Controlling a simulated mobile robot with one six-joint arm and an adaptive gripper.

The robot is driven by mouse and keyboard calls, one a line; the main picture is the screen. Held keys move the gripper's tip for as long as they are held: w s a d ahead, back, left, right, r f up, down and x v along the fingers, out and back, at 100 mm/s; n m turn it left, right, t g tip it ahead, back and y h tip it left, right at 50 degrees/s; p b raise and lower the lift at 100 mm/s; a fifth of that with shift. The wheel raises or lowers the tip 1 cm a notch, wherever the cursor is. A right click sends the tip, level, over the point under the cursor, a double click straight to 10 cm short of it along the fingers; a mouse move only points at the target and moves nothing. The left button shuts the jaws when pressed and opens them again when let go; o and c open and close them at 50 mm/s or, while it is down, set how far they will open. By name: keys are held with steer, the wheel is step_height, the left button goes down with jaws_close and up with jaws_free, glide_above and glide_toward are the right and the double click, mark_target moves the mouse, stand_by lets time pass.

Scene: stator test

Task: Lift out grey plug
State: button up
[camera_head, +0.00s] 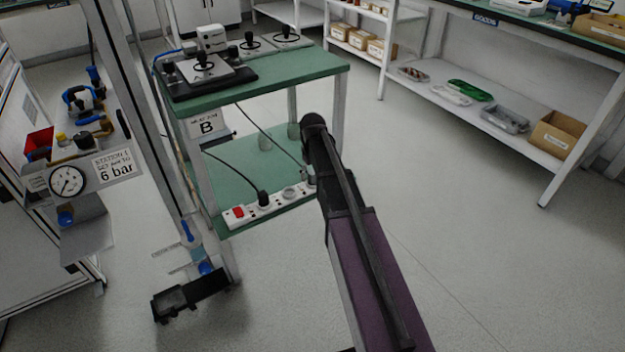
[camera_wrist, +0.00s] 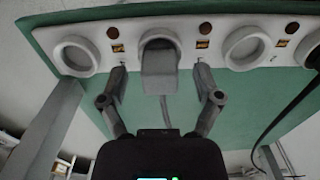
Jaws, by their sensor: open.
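The grey plug (camera_wrist: 159,72) sits in a socket of the white power strip (camera_wrist: 198,38) in the wrist view, and its grey cable runs down from it. My gripper (camera_wrist: 161,76) is open, with one finger on each side of the plug and a visible gap to it on both sides. The fingertips are close to the strip's face. In the head view the power strip (camera_head: 275,209) lies on the lower green shelf, and my arm hides much of its right end. I cannot make out the gripper clearly there.
Empty round sockets (camera_wrist: 76,56) flank the plug in the wrist view. A black plug (camera_head: 263,198) with a black cable sits in the same strip, near the red switch (camera_head: 238,212). The green upper shelf (camera_head: 300,72) with devices stands above. Floor to the right is clear.

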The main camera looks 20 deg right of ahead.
mark_target(312, 172)
stand_by(0.3)
jaws_close()
steer(key=shift+r, duration=0.1)
step_height(312, 172, up, 3)
steer(key=p, duration=0.3)
steer(key=shift+r+p, duration=0.2)
steer(key=shift+p, duration=0.15)
steer(key=s+a+r+p, duration=0.1)
steer(key=s, duration=1.5)
steer(key=shift+r, duration=0.2)
steer(key=shift+a, duration=0.1)
